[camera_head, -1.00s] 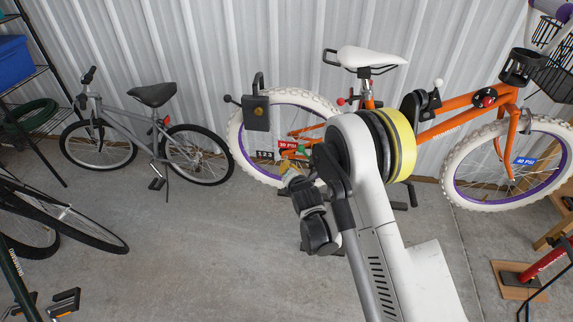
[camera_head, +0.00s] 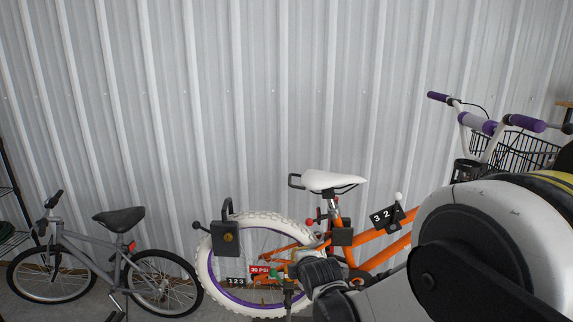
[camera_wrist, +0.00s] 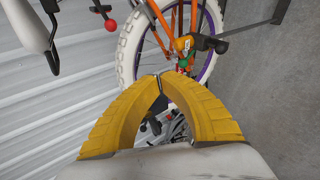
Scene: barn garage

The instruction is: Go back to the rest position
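My gripper (camera_wrist: 160,78) shows in the wrist view as two curved yellow fingers. Their tips meet, with nothing held between them. The same wheel (camera_wrist: 133,43) shows beyond the fingertips in the wrist view. I cannot tell the distance between them.
A dark box-shaped lock (camera_head: 226,238) shows in front of the rear wheel. A small grey bicycle (camera_head: 88,245) stands at the lower left. A corrugated metal wall (camera_head: 200,100) closes off the back. Grey concrete floor (camera_wrist: 270,95) shows clear at the right in the wrist view.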

